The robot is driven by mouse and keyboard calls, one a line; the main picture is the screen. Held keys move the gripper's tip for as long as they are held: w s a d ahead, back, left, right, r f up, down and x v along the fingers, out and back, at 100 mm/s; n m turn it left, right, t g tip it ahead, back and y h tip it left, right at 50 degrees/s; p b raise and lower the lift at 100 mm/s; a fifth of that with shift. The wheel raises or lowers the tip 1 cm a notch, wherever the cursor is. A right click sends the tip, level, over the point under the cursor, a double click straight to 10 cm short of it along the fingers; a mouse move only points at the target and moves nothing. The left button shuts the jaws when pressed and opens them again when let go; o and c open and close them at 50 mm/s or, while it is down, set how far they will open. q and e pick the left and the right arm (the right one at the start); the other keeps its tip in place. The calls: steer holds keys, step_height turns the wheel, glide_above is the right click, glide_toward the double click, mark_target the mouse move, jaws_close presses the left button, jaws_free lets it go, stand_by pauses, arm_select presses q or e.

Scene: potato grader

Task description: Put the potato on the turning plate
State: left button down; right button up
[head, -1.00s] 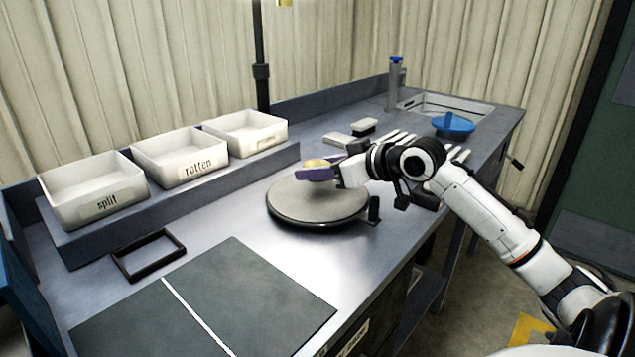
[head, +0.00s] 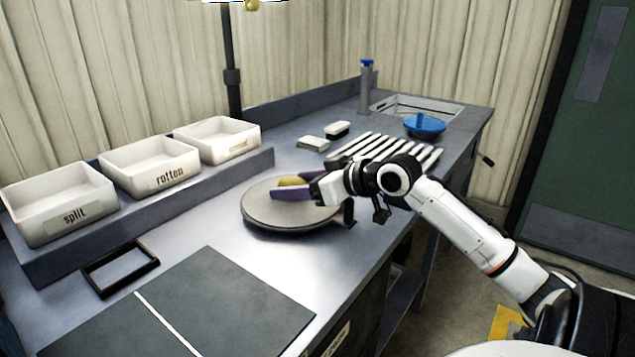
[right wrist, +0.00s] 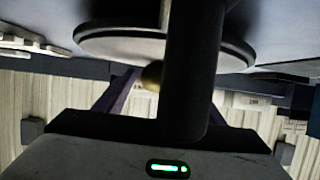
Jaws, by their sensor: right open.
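The turning plate (head: 270,215) is a grey disc with a dark rim on the bench. The potato (head: 291,181) is small and yellow-brown and shows over the plate's far part. My right gripper (head: 299,187) is low over the plate, its purple fingers open on either side of the potato. The near finger hides the potato's underside, so its contact with the plate is hard to see. In the right wrist view the potato (right wrist: 152,76) shows beside the plate (right wrist: 110,48), partly hidden by a dark part in front. My left gripper is out of view.
White bins marked split (head: 70,215) and rotten (head: 165,178) and a third bin (head: 232,148) stand on a ledge at left. A dark frame (head: 120,268) and dark mat (head: 220,300) lie in front. White rollers (head: 385,150) and a blue-topped item (head: 425,125) lie behind.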

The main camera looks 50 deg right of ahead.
steer(key=v, duration=1)
steer(key=shift+s+r, duration=0.2)
steer(key=shift+s, duration=0.1)
